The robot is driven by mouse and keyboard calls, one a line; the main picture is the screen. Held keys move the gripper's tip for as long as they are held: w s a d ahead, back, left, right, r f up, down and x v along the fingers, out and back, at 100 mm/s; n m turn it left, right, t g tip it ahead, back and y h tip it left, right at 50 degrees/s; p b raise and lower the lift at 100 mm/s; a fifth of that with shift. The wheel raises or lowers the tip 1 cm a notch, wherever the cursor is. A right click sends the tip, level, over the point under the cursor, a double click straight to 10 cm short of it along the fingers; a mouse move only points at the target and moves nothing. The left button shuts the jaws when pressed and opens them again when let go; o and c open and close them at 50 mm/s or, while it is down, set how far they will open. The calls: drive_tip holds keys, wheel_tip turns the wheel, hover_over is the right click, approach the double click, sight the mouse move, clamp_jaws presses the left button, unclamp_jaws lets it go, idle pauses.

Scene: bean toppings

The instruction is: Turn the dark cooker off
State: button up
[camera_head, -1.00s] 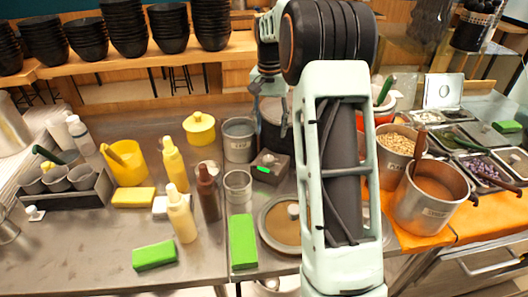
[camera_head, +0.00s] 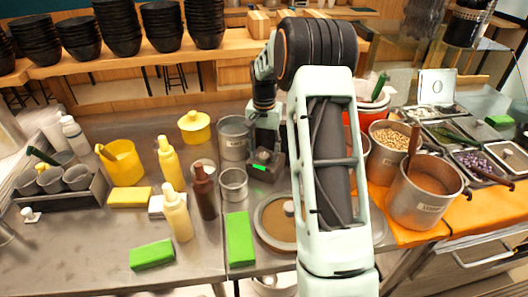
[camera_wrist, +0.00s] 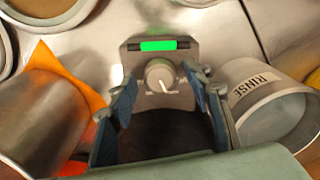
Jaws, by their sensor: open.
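The dark cooker (camera_head: 257,172) is a small dark unit with a lit green bar on its front, near the middle of the counter. In the wrist view the cooker (camera_wrist: 183,94) shows its round grey knob (camera_wrist: 160,76) with a white pointer mark, beside the green bar (camera_wrist: 158,45). My gripper (camera_wrist: 161,97) is open, with its blue fingers on either side of the knob and apart from it. In the head view my gripper (camera_head: 265,140) is just above and behind the cooker, partly hidden by my arm.
A metal pot labelled RINSE (camera_wrist: 272,108) stands close beside one finger. A metal container (camera_wrist: 42,115) on an orange mat is near the other finger.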

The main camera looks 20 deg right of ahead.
drive_tip(key=shift+c, duration=0.2)
drive_tip(key=c, duration=1.1)
drive_tip(key=shift+n, duration=0.4)
drive_tip(key=n, duration=0.3)
drive_tip(key=shift+n, duration=0.4)
drive_tip(key=shift+c, duration=0.2)
drive_tip(key=n, duration=0.4)
drive_tip(key=shift+o, duration=0.2)
drive_tip(key=shift+n, duration=0.3)
drive_tip(key=shift+r, duration=0.1)
drive_tip(key=o, duration=1.1)
